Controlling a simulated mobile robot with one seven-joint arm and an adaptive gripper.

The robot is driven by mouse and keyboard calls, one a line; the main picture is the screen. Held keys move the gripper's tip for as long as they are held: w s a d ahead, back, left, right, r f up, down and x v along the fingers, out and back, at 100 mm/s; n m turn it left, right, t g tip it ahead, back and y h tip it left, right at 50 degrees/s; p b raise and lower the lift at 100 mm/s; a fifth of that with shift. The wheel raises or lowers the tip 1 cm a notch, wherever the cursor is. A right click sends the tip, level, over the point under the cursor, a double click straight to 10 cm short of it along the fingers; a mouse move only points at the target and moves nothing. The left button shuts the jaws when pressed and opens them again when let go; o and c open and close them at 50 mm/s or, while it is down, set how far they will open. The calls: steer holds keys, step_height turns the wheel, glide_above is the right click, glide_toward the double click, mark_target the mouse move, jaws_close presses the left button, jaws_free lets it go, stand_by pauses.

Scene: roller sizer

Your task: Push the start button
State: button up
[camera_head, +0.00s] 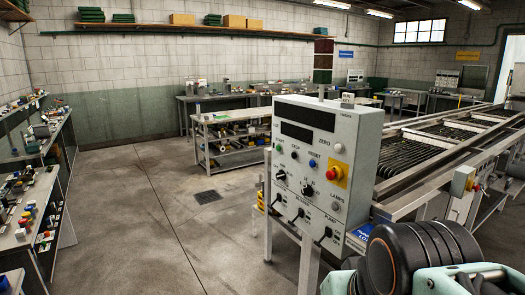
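A light grey control box (318,196) stands on legs right of centre, its front facing me at an angle. The small green start button (279,148) is at the upper left of its panel, below the dark displays. A dark stop button (294,154) and a blue reset button (312,163) sit to its right in the same row. Nothing covers the start button. Black and pale teal parts of my arm fill the lower right corner. I cannot make out my gripper or its fingertips, and nothing of mine touches the panel.
A red emergency button (332,174) on a yellow plate, black knobs and plugged cables are on the same panel. The roller sizer (408,155) extends behind to the right. A cluttered bench (50,180) lines the left. Concrete floor (165,225) left of the box is clear.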

steer(key=shift+s, duration=0.1)
jaws_close()
stand_by(1.4)
